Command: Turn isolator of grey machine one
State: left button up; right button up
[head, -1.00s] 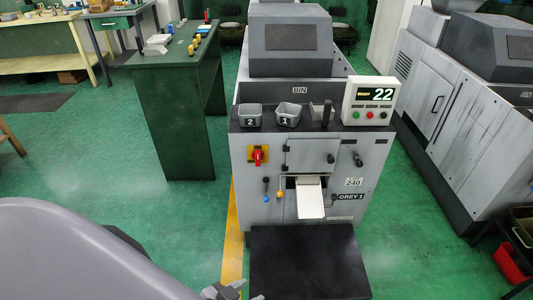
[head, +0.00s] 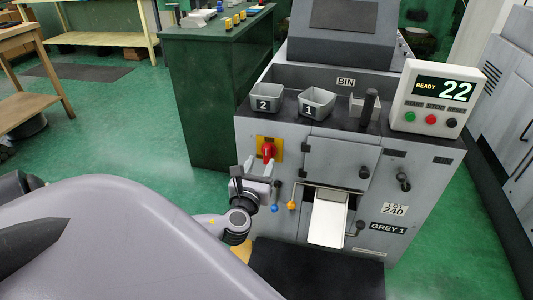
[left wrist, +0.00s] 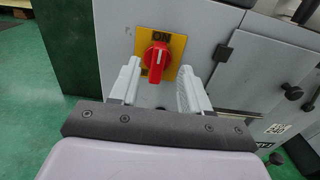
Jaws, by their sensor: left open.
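The grey machine (head: 330,160) carries a "GREY 1" label at its lower right front. Its isolator is a red rotary knob (head: 268,151) on a yellow plate at the upper left of the front. In the left wrist view the red knob (left wrist: 156,57) points roughly up and down, under the word "ON". My left gripper (head: 262,168) is just below and in front of the knob. In the left wrist view its two pale fingers (left wrist: 156,80) are apart, one on each side of the knob, with gaps. It holds nothing. My right gripper is not in view.
A control box (head: 435,98) on top reads "READY 22". Two numbered bins (head: 318,103) stand beside it. A green bench (head: 205,90) stands behind left; green floor is open at left.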

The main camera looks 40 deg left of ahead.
aim_at(266, 151)
pick_arm(q)
jog(key=shift+b+x, duration=0.45)
jog(key=shift+x, duration=2.8)
grip_shut()
